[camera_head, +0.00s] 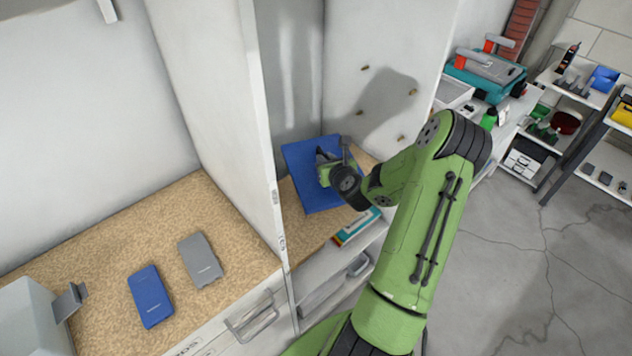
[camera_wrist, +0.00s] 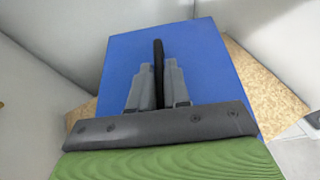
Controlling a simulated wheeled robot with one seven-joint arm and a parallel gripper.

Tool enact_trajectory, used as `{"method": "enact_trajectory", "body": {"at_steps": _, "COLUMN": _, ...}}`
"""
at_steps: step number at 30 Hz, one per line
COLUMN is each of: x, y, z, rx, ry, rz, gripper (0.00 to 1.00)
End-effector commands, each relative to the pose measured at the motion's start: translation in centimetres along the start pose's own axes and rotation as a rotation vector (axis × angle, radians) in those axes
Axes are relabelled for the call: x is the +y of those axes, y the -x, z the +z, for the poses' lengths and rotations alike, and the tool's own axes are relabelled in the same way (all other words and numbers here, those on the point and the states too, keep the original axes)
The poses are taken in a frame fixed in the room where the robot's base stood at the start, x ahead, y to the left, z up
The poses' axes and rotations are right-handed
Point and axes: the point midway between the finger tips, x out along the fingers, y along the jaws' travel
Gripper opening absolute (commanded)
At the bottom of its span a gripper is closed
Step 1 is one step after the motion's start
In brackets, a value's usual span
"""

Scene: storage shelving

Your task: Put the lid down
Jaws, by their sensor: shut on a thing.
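The lid is a flat blue panel (camera_head: 310,167) in the right-hand shelf bay, tilted in the head view. In the wrist view the blue lid (camera_wrist: 205,65) fills the middle, with a dark upright handle (camera_wrist: 158,62) on it. My gripper (camera_head: 325,172) is over the lid in the head view. In the wrist view my gripper (camera_wrist: 158,85) is shut on the handle, one grey finger on each side. My wrist hides part of the lid in the head view. I cannot tell whether the lid touches the shelf board.
A speckled tan shelf board (camera_head: 297,232) lies under the lid. A white divider (camera_head: 215,110) stands left of it. Books (camera_head: 357,228) lie at the front edge. Left of the divider are a blue case (camera_head: 150,297) and a grey case (camera_head: 200,260).

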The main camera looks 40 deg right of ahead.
Motion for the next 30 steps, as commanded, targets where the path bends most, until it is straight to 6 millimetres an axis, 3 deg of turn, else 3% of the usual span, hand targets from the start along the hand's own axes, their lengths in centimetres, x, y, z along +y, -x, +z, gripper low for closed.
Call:
{"method": "enact_trajectory", "body": {"at_steps": 1, "x": 0.0, "y": -0.7, "z": -2.0, "rx": 0.004, "ry": -0.007, "rz": 0.0, "gripper": 0.0}}
{"method": "enact_trajectory", "body": {"at_steps": 3, "x": 0.0, "y": -1.4, "z": -3.5, "rx": 0.003, "ry": -0.008, "rz": -0.001, "gripper": 0.0}}
{"method": "enact_trajectory", "body": {"at_steps": 13, "x": 0.0, "y": -3.3, "z": -8.1, "rx": 0.001, "ry": -0.005, "rz": -0.001, "gripper": 0.0}}
{"method": "enact_trajectory", "body": {"at_steps": 22, "x": 0.0, "y": -3.4, "z": -8.2, "rx": 0.0, "ry": -0.001, "rz": -0.001, "gripper": 0.0}}
{"method": "enact_trajectory", "body": {"at_steps": 23, "x": 0.0, "y": -3.4, "z": -8.3, "rx": 0.001, "ry": -0.001, "rz": -0.001, "gripper": 0.18}}
{"method": "enact_trajectory", "body": {"at_steps": 24, "x": 0.0, "y": -3.4, "z": -8.2, "rx": 0.0, "ry": 0.0, "rz": -0.001, "gripper": 0.24}}
{"method": "enact_trajectory", "body": {"at_steps": 27, "x": 0.0, "y": -3.4, "z": -8.2, "rx": 0.0, "ry": -0.001, "rz": -0.001, "gripper": 0.39}}
{"method": "enact_trajectory", "body": {"at_steps": 30, "x": 0.0, "y": -3.4, "z": -8.2, "rx": 0.0, "ry": -0.001, "rz": -0.001, "gripper": 0.42}}
